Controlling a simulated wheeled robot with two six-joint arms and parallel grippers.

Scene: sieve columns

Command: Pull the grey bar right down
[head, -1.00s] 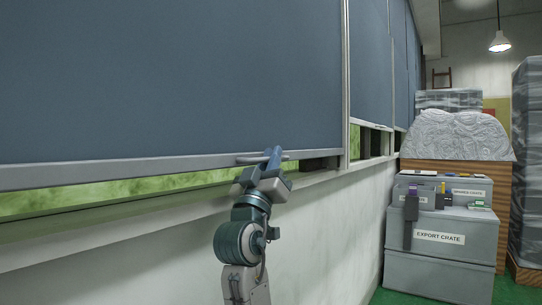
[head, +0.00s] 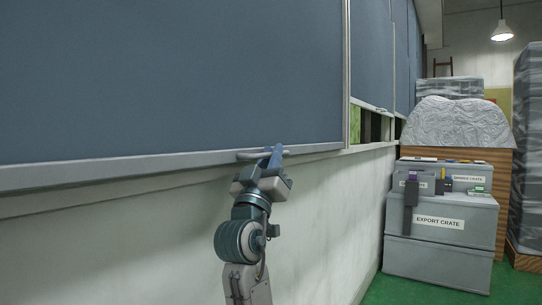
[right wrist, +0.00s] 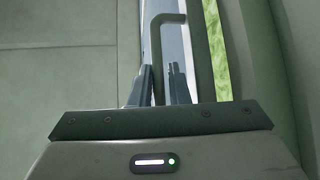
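The grey bar (head: 120,169) runs along the bottom edge of a large blue blind (head: 180,80) in the head view. It lies level with the window sill, and no green strip shows under it there. A thin handle (head: 240,156) sticks out from the bar. My right gripper (head: 274,157) is at this handle, its arm reaching up from below. In the right wrist view the handle (right wrist: 160,60) runs between the two fingers, which look closed on it. A narrow green strip (right wrist: 216,50) shows beside the handle there. My left gripper is out of view.
A pale wall (head: 130,240) lies below the blind, close to my arm. A second blind (head: 370,55) hangs higher, with a gap below. Grey crates (head: 440,265) stand at the right, with a foil-covered stack (head: 455,120) behind. Some green floor (head: 400,292) is free.

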